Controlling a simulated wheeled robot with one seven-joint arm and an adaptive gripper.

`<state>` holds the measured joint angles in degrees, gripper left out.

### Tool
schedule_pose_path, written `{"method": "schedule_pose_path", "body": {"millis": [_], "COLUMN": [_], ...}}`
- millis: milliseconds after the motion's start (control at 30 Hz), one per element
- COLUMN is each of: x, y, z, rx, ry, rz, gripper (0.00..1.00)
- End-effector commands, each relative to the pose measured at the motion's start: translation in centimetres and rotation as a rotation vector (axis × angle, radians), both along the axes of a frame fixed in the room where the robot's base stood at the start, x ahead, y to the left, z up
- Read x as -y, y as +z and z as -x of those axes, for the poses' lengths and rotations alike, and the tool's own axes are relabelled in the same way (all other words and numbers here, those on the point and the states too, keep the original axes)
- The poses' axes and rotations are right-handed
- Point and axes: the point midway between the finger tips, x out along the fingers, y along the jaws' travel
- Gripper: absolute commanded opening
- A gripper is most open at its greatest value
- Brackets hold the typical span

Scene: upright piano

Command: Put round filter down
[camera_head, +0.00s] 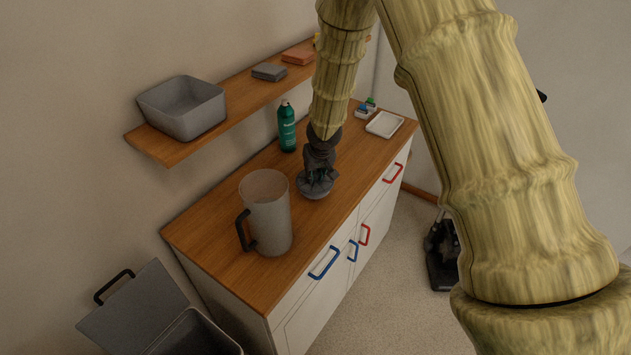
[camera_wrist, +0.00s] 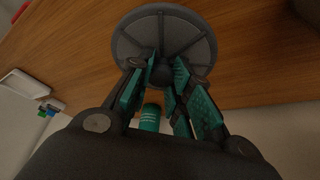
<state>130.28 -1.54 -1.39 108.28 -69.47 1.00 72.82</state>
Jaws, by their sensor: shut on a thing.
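The round filter (camera_wrist: 190,36) is a grey disc with radial ribs and a raised centre. In the head view the filter (camera_head: 314,187) is at the wooden top of the cabinet (camera_head: 225,235), between the jug and the white tray. My gripper (camera_wrist: 167,75) has its teal-padded fingers shut on the filter's centre. In the head view my gripper (camera_head: 318,168) points down from above, with the filter under it. The filter looks level and close to the wood; I cannot tell whether it touches.
A grey jug (camera_head: 270,225) stands left of the filter. A green bottle (camera_head: 287,128) stands behind it. A white tray (camera_head: 385,123) and small coloured items (camera_head: 366,107) lie at the far end. A shelf (camera_head: 237,104) with a grey bin (camera_head: 182,108) runs along the wall.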

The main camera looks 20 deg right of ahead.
Motion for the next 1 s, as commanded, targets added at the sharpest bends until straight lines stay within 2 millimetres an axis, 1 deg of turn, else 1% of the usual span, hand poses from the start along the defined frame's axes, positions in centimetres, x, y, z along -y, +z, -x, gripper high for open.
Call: {"method": "schedule_pose_path", "body": {"millis": [400,933,967,1000], "x": [0.1,0.1,0.1,0.1], "y": [-3.3,-3.9,-3.9,-3.9], "z": [0.1,0.1,0.1,0.1], "rx": [-0.002,0.0,0.0,0.0], "ry": [0.0,-0.002,-0.001,-0.001], "rz": [0.002,-0.001,0.0,0.0], "gripper": [0.0,0.0,0.22,0.29]}}
